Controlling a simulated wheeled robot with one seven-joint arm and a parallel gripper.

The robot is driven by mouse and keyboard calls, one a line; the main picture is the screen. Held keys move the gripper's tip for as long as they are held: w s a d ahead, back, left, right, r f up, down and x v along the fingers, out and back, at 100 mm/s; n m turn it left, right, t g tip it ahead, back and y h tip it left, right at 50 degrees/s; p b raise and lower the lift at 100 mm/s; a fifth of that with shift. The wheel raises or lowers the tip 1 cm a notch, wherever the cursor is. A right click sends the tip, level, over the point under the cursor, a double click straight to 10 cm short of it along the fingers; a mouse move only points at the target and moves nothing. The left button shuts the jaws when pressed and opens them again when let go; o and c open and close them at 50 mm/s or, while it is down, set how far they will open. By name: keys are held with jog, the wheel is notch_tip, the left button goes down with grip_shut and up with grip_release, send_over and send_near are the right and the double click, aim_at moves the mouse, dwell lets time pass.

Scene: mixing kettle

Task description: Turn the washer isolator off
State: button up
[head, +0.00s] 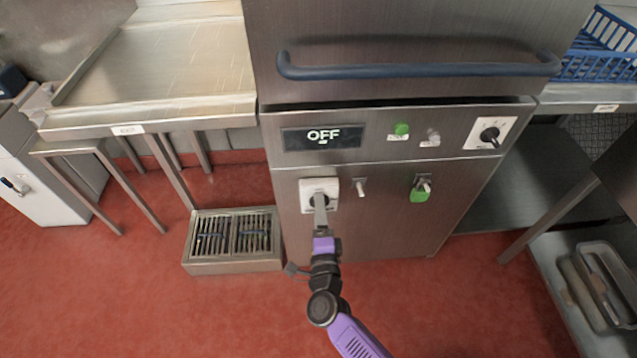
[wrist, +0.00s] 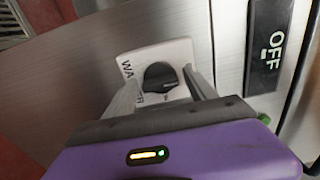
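The washer isolator (head: 319,184) is a white square plate low on the left of the steel washer's front panel. In the wrist view its plate (wrist: 182,52) carries partly hidden lettering beginning "WA" and a black rotary knob (wrist: 160,77). My gripper (head: 320,199) is in front of the plate and hides most of the knob in the head view. In the wrist view my gripper's fingers (wrist: 162,84) are apart, one on each side of the knob, with small gaps seeming to show. A display (head: 322,138) above the isolator reads OFF.
A black rotary switch (head: 490,134) is at the upper right. A blue handle bar (head: 418,70) spans the washer above. A grated floor drain box (head: 235,240) stands at left.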

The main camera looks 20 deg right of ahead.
jog(key=shift+o, duration=0.4)
jog(key=shift+f, duration=0.1)
jog(key=p+v, duration=0.2)
jog(key=v, duration=0.5)
dwell(0.5)
